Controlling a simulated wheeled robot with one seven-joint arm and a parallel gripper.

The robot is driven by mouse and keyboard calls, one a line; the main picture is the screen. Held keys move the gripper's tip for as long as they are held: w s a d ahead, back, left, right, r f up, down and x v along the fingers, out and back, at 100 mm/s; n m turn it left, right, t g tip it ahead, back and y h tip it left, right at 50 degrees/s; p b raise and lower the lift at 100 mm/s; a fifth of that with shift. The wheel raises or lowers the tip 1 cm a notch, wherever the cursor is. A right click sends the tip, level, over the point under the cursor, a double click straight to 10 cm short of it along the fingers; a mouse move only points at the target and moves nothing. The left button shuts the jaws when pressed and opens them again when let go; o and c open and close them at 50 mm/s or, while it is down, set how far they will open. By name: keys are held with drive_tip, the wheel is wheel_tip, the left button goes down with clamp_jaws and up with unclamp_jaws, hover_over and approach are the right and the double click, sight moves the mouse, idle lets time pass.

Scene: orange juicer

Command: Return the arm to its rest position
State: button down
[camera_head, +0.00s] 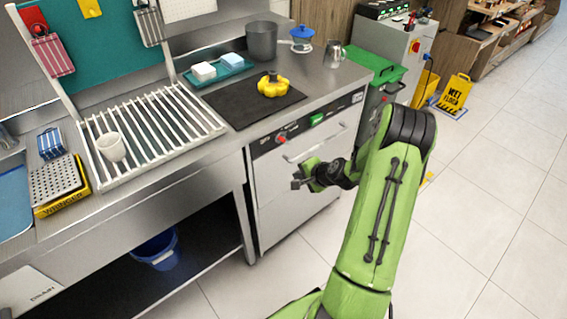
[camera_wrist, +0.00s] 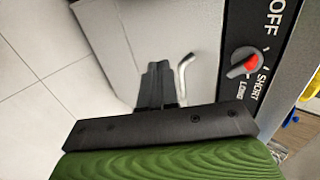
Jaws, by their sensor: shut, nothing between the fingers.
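My green arm (camera_head: 385,215) reaches up from the bottom of the head view and bends down to the left at its black joint. My gripper (camera_head: 298,180) is in front of the dishwasher-like unit's door, below the counter edge. In the wrist view my gripper (camera_wrist: 157,85) has its dark fingers together, with nothing between them. The metal door handle (camera_wrist: 184,75) shows just beside the fingers; I cannot tell whether they touch. A red-and-grey knob (camera_wrist: 245,61) marked SHORT and LONG is at the right.
The steel counter holds a slatted rack (camera_head: 150,130) with a white cup (camera_head: 111,147), a yellow object (camera_head: 272,86) on a black mat, and a grey pot (camera_head: 261,40). A blue bucket (camera_head: 158,250) stands below.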

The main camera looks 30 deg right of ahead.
drive_tip(key=s+a+r+n+g+p, duration=0.25)
drive_tip(key=a+r+n, duration=0.25)
drive_tip(key=a+r, duration=0.5)
drive_tip(key=s+a+r+n+g+p, duration=0.1)
drive_tip(key=s+a+r+n+p, duration=0.2)
drive_tip(key=a+r+n, duration=0.7)
drive_tip(key=s+a+r+n+p, duration=0.1)
drive_tip(key=s+a+r+p, duration=0.1)
drive_tip(key=s+r, duration=0.5)
drive_tip(key=s+a+r+h+p, duration=0.1)
drive_tip(key=s+r+p, duration=0.1)
drive_tip(key=s+r, duration=0.5)
drive_tip(key=s, duration=0.6)
drive_tip(key=shift+a+r+n, duration=0.4)
drive_tip(key=shift+w, duration=0.1)
